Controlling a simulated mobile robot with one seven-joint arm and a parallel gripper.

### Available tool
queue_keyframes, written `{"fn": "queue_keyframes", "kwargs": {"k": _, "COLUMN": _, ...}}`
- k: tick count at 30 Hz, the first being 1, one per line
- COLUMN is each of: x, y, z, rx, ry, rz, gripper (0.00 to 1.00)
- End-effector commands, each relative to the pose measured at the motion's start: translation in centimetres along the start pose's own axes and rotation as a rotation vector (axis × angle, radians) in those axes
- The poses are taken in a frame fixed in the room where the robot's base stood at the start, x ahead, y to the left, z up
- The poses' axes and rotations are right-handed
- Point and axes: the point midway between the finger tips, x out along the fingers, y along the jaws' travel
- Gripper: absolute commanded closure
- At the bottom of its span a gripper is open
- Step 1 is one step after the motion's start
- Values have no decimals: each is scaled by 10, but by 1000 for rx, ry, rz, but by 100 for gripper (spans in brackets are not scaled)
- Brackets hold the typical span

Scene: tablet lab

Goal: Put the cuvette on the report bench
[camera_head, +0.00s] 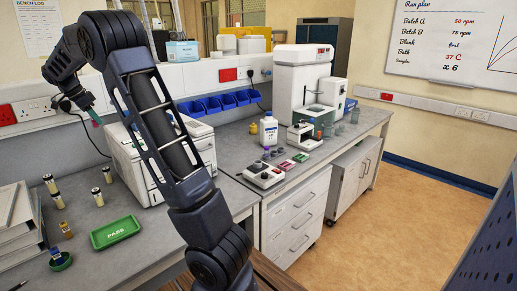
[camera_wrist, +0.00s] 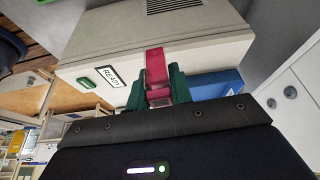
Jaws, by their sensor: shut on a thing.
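My gripper (camera_wrist: 157,92) has green fingers shut on a narrow crimson piece (camera_wrist: 155,66), which I take to be the cuvette. It stands out past the fingertips in the wrist view, in front of a pale instrument with a READY label (camera_wrist: 108,77). In the head view my gripper (camera_head: 97,119) hangs at the left, above the near bench and left of the white instrument (camera_head: 130,165). The held piece cannot be made out there. The near bench (camera_head: 90,268) carries a green PASS tray (camera_head: 116,232). I cannot tell which bench is the report bench.
The far bench (camera_head: 228,150) holds blue bins (camera_head: 212,105), a white bottle (camera_head: 268,130) and instruments. Open floor (camera_head: 400,200) lies at right.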

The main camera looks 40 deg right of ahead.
Motion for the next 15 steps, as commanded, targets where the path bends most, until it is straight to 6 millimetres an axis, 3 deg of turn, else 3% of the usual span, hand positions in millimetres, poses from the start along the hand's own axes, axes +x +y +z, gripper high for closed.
{"fn": "queue_keyframes", "kwargs": {"k": 8, "x": 27, "y": 0, "z": -58, "rx": 8, "ry": -10, "rz": 7, "gripper": 100}}
{"fn": "queue_keyframes", "kwargs": {"k": 15, "x": 60, "y": 8, "z": -135, "rx": 16, "ry": -21, "rz": 12, "gripper": 100}}
